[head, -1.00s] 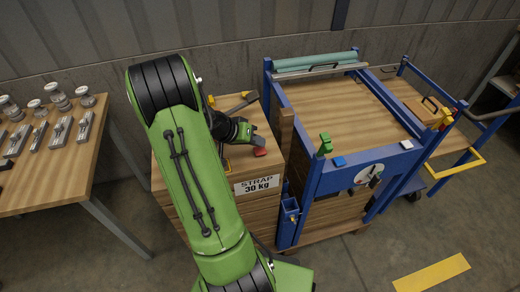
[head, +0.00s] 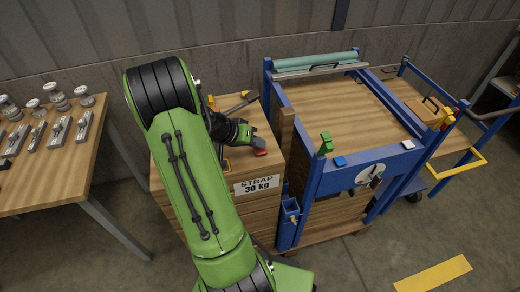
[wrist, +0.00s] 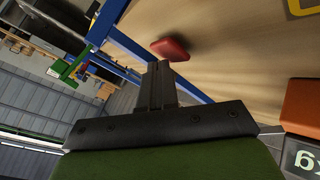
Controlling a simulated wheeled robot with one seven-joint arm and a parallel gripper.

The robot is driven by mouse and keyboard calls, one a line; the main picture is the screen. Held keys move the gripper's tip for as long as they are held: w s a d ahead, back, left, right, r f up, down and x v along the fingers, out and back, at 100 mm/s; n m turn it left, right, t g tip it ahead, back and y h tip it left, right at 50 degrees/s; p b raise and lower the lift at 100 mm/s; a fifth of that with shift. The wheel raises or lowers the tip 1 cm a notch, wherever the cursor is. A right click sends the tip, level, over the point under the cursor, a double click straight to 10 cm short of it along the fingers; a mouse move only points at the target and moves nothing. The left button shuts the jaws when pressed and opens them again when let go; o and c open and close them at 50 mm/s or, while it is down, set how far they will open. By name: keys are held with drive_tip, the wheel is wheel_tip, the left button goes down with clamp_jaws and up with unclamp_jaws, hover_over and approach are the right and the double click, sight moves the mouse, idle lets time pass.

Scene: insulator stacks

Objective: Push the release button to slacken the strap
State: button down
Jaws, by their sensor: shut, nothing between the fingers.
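A small red piece (head: 261,152), which looks like the button, sits on top of the wooden crate (head: 260,208) labelled "STRAP 30 kg", near its right edge. It also shows in the wrist view (wrist: 170,48), just beyond my fingertips. My gripper (head: 257,143) is shut and empty, right above and behind the red piece. In the wrist view the closed fingers (wrist: 159,70) point at it with a small gap in the picture; I cannot tell whether they touch. I cannot make out the strap itself.
A blue-framed cart (head: 312,185) stands close on the right, with a green piece (head: 326,143), a blue piece (head: 340,161) and a round dial (head: 369,174). A table (head: 60,170) with metal parts stands at left. An orange block (wrist: 301,107) shows in the wrist view.

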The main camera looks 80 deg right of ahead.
sight(256, 151)
drive_tip(key=shift+f+b, duration=0.5)
drive_tip(key=shift+f, duration=0.05)
drive_tip(key=shift+r, duration=0.15)
idle(0.5)
drive_tip(key=shift+r+p, duration=0.7)
drive_tip(key=shift+r, duration=0.2)
drive_tip(key=shift+r+p, duration=1.85)
drive_tip(key=shift+r, duration=0.65)
